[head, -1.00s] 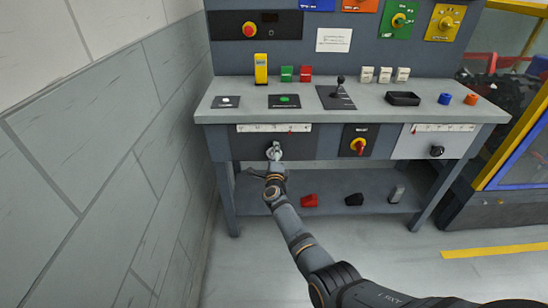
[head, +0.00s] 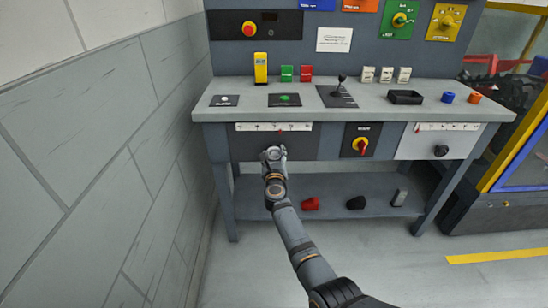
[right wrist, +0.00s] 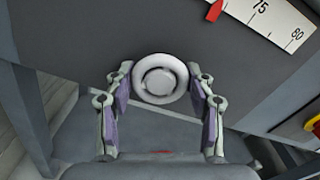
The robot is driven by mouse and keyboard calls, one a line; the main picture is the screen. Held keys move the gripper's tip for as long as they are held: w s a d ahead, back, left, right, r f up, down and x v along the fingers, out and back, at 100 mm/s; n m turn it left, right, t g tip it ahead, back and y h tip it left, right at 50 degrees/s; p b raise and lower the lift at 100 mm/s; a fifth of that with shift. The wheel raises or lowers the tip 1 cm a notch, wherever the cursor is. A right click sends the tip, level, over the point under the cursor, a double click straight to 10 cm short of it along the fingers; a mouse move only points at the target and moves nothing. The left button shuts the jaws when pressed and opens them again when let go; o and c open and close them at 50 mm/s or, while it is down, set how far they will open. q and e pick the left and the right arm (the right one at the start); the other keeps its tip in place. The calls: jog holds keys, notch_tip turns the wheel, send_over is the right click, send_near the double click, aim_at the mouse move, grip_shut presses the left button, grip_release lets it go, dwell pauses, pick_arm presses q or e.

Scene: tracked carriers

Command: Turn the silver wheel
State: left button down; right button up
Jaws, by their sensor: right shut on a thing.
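The silver wheel (right wrist: 159,78) is a round pale ring on the dark front panel. It sits between the two fingers of my right gripper (right wrist: 160,88) in the right wrist view. The fingers are shut on its left and right sides. In the head view my right gripper (head: 273,155) is at the panel under the left scale and mostly hides the wheel. The white scale (head: 273,127) above it has a red pointer near its middle. In the right wrist view the red pointer (right wrist: 214,11) lies just left of the 75 mark. My left gripper is not in view.
A red-and-yellow knob (head: 361,145) is right of the wheel, and a black knob (head: 440,150) farther right. The bench top (head: 235,114) juts out above the panel. Below is a shelf (head: 330,185) with several small blocks. A grey wall (head: 90,180) stands at the left.

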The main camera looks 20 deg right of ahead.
jog(key=m+b, duration=0.1)
jog(key=m, duration=0.3)
jog(key=shift+f+m+b, duration=0.2)
jog(key=shift+m+b, duration=0.2)
jog(key=shift+m, duration=0.7)
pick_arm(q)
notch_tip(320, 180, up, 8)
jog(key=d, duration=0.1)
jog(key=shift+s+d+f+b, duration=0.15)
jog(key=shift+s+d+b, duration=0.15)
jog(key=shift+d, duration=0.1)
pick_arm(e)
jog(key=o, duration=1.2)
jog(key=shift+r, duration=0.1)
jog(key=shift+r, duration=0.15)
